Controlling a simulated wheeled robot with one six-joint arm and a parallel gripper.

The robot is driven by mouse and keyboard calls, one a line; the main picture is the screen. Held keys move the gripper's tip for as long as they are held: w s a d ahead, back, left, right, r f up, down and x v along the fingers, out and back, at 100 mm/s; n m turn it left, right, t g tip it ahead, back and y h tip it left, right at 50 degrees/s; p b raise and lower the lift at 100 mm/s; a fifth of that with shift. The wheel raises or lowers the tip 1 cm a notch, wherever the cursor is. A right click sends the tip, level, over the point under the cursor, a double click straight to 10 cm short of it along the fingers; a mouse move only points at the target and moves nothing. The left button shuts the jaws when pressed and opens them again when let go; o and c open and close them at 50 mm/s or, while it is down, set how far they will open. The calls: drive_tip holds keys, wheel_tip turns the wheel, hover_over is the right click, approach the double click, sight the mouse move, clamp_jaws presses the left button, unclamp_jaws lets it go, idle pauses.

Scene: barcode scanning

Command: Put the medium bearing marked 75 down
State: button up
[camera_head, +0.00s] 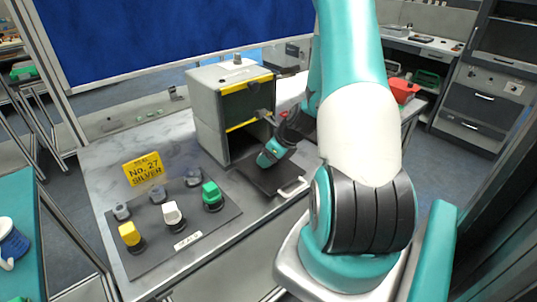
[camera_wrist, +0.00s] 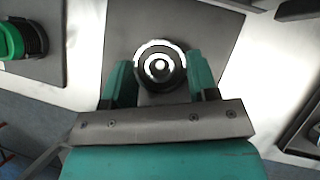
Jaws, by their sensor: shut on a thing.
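In the wrist view, the bearing (camera_wrist: 160,62) is a round dark piece with a bright ring and a bright centre. My gripper (camera_wrist: 161,76) has one teal finger on each side of it and is shut on it. The bearing is over a dark square plate (camera_wrist: 222,28); I cannot tell whether it touches the plate. No 75 mark can be read. In the head view, my gripper (camera_head: 270,156) reaches down over the dark plate (camera_head: 259,181) in front of the grey box, and the bearing is hidden.
A grey box (camera_head: 208,118) with yellow edges stands just behind the plate. A dark mat (camera_head: 152,262) at left carries several pieces with green, white, yellow and grey tops. A yellow sign (camera_head: 143,169) reads No. 27 SILVER. Bare table (camera_head: 105,168) shows behind the mat.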

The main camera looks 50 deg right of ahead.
drive_tip(key=o, duration=1)
drive_tip(key=shift+f, duration=0.1)
